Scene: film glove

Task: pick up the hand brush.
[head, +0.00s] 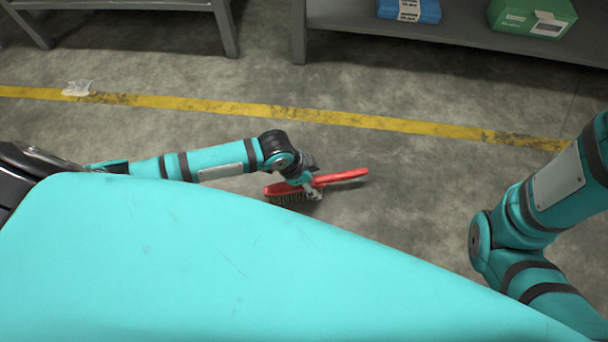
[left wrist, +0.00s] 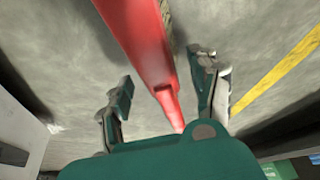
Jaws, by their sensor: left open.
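The hand brush (head: 343,175) has a red handle and back with dark bristles, and it lies on the concrete floor in the middle of the head view. My left gripper (head: 312,190) is at the brush, near where the handle meets the head, and hides part of it. In the left wrist view the red brush (left wrist: 142,45) runs between the two open fingers of my left gripper (left wrist: 163,88), with a gap on each side.
A yellow floor line (head: 250,110) crosses behind the brush, with a crumpled clear scrap (head: 77,88) on it. A grey shelf (head: 450,36) at the back holds a blue box (head: 409,10) and a green box (head: 531,17). The floor around the brush is clear.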

